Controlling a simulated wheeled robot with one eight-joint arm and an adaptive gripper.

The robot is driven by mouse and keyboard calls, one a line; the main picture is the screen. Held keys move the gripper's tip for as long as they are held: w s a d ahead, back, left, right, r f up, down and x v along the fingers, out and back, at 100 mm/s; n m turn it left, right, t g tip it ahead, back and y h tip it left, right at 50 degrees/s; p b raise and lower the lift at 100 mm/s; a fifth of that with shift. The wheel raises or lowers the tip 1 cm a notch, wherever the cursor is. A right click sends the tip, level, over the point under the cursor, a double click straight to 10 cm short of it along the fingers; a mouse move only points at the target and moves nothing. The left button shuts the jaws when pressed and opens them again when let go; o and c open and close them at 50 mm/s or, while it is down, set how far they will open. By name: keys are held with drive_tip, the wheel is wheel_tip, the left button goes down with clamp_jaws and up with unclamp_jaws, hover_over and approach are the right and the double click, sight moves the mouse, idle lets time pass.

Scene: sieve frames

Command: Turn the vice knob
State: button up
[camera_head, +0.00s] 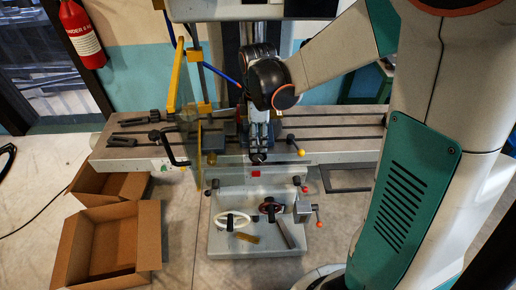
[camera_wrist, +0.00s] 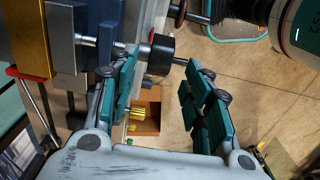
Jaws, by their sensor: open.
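The vice knob (camera_wrist: 158,47) is a dark round piece on a metal shaft in the upper middle of the wrist view. A thin metal rod runs from it to the right. The metal vice body (camera_wrist: 92,45) is to its left. My gripper (camera_wrist: 162,58) is open and empty. Its teal-padded fingers reach towards the knob, which shows between the fingertips; I cannot tell whether either finger touches it. In the head view my gripper (camera_head: 259,140) points down over the machine table's front edge, and my wrist hides much of the vice.
The long slotted machine table (camera_head: 340,140) runs across the head view. A yellow guard post (camera_head: 177,80) and a clear guard stand left of my gripper. White (camera_head: 232,221) and dark handwheels (camera_head: 270,208) are below. Open cardboard boxes (camera_head: 140,235) lie on the floor at left.

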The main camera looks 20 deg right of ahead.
sight(258, 153)
wheel_tip(258, 153, down, 7)
drive_tip(key=shift+f+b, duration=0.2)
drive_tip(key=shift+b, duration=0.85)
drive_tip(key=shift+c, duration=0.6)
drive_tip(key=c, duration=0.9)
